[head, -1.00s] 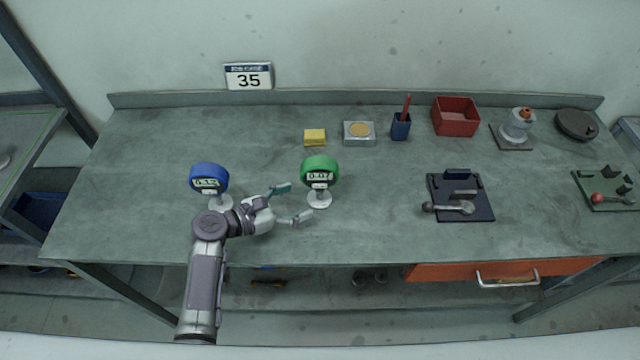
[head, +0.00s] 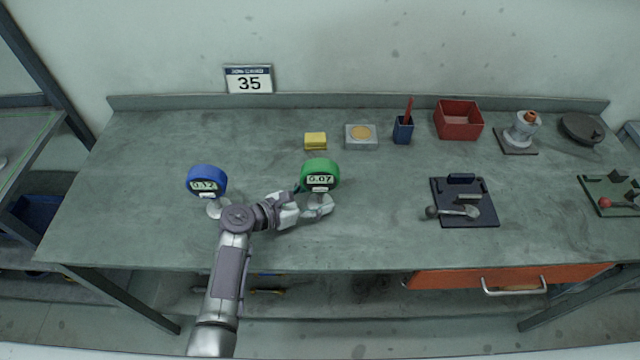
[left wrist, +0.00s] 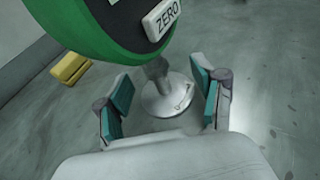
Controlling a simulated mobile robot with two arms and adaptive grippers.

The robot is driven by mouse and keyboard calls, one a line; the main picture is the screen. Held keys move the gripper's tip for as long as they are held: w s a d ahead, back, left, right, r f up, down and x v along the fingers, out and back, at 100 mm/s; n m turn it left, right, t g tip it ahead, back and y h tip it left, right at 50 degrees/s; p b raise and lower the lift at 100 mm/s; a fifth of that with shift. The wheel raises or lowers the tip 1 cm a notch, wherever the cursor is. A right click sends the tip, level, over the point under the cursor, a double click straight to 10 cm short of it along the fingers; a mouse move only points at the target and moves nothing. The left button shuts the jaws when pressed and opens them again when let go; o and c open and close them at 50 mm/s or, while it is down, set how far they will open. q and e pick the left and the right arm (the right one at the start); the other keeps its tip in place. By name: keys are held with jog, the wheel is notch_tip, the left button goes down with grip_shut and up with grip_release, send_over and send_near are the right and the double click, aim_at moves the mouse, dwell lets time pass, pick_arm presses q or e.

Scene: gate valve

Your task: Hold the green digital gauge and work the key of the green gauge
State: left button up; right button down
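The green digital gauge (head: 320,173) stands upright on the bench and its display reads 0.07. In the left wrist view the green gauge (left wrist: 88,28) fills the top, with its white ZERO key (left wrist: 163,18) facing me. Its stem and round foot (left wrist: 166,98) show below the head. My left gripper (head: 314,203) is at the gauge's stem, below the display. In the left wrist view the fingers of the left gripper (left wrist: 162,103) are apart, one on each side of the stem, with gaps showing. My right gripper is not in view.
A blue gauge (head: 206,181) reading 0.12 stands to the left, close to my left arm. A yellow block (head: 315,141) and a grey box (head: 361,138) are behind. A dark plate with a lever (head: 464,202) lies to the right. Bench between is clear.

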pick_arm(q)
jog(key=c, duration=1.1)
jog(key=shift+o, duration=0.2)
dwell(0.4)
